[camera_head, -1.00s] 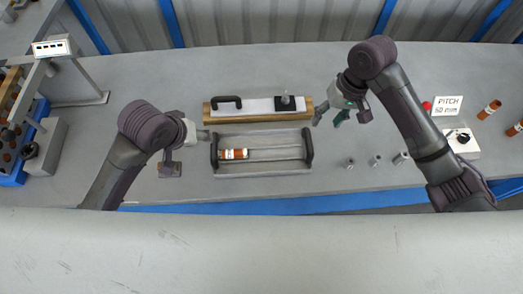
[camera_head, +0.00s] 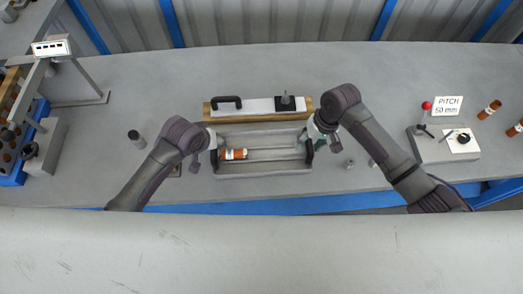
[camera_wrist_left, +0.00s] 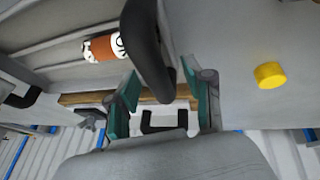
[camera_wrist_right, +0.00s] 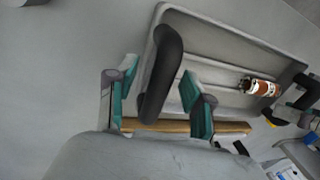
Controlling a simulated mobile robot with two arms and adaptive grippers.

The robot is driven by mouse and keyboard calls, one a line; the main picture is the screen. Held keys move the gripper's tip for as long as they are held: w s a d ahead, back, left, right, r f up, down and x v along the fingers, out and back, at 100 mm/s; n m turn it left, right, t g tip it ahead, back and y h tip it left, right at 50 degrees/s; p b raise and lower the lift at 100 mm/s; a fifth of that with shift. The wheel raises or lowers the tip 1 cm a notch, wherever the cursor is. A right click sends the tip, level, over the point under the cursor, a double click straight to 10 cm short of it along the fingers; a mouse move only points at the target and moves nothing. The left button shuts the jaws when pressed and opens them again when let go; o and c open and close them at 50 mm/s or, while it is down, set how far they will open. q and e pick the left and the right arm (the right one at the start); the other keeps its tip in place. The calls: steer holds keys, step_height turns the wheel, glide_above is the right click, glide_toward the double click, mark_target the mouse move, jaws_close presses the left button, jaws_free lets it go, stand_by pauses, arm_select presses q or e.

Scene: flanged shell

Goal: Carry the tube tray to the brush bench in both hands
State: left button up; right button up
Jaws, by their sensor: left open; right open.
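The grey tube tray (camera_head: 262,176) lies on the bench with a black handle at each end. An orange-brown and white tube (camera_head: 234,154) lies in its left part. My left gripper (camera_wrist_left: 165,97) is open, its teal-padded fingers on either side of the left handle (camera_wrist_left: 150,50). In the head view its fingers are mostly hidden by the arm at the tray's left end. My right gripper (camera_head: 316,142) is open at the tray's right end. In the right wrist view the right handle (camera_wrist_right: 161,75) runs between its fingers. I cannot tell whether the fingers touch the handles.
A wooden board (camera_head: 207,115) with a black handle and a black knob block lies just behind the tray. A dark cylinder (camera_head: 136,138) stands left. The bench between tray and box is mostly clear.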

arm_select(q)
steer(key=shift+w+f, duration=0.1)
arm_select(e)
steer(key=shift+f, duration=0.15)
arm_select(q)
jaws_close()
arm_select(e)
jaws_close()
steer(key=shift+w, duration=0.1)
